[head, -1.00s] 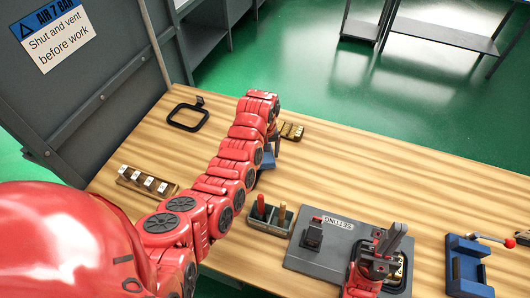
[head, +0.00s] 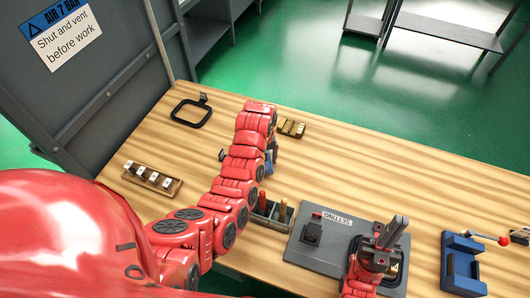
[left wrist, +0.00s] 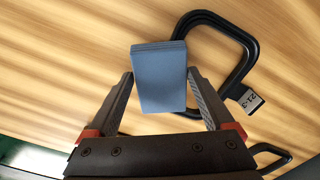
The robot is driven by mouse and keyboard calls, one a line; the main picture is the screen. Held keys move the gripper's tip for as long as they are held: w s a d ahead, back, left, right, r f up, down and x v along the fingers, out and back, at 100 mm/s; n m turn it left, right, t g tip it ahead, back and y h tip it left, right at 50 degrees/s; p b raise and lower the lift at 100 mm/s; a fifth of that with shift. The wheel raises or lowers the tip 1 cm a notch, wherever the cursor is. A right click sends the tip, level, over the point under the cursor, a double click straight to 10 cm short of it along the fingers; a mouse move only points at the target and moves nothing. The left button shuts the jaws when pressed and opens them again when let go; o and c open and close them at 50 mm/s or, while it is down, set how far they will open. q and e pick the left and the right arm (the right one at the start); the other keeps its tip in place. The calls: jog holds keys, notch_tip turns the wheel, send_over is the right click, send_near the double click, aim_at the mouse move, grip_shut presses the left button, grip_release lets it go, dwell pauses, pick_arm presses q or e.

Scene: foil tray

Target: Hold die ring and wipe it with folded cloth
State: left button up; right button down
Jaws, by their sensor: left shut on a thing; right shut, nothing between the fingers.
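A black rounded die ring with a tag marked 21-3 (left wrist: 246,56) lies on the table in the left wrist view. In the head view my left arm hides most of it. A second black tagged ring (head: 176,118) lies at the table's far left. My left gripper (left wrist: 163,92) is shut on the blue folded cloth (left wrist: 160,75), which overlaps the first ring in the left wrist view; I cannot tell if they touch. In the head view the cloth (head: 268,163) shows only as a sliver beside the arm. My right gripper (head: 399,226) is shut and empty above the grey setting plate (head: 300,254).
A wooden rack with white-labelled pieces (head: 152,180) stands at the left. Brass pieces (head: 291,128) lie beyond my left arm. A grey bin with handled tools (head: 272,220) is at the front, and a blue fixture (head: 462,265) is at the right. The right back of the table is clear.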

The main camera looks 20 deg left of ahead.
pick_arm(q)
jog(key=shift+f+b, duration=0.2)
jog(key=shift+b, duration=0.25)
jog(key=w+b, duration=0.2)
jog(key=b, duration=0.1)
jog(key=shift+w+d+f+b, duration=0.1)
jog(key=shift+w+f+b, duration=0.1)
jog(key=shift+w+b, duration=0.5)
jog(key=shift+w+r, duration=0.15)
jog(key=shift+w, duration=0.15)
jog(key=shift+r, duration=0.5)
notch_tip(320, 180, up, 5)
jog(key=shift+p, duration=1.15)
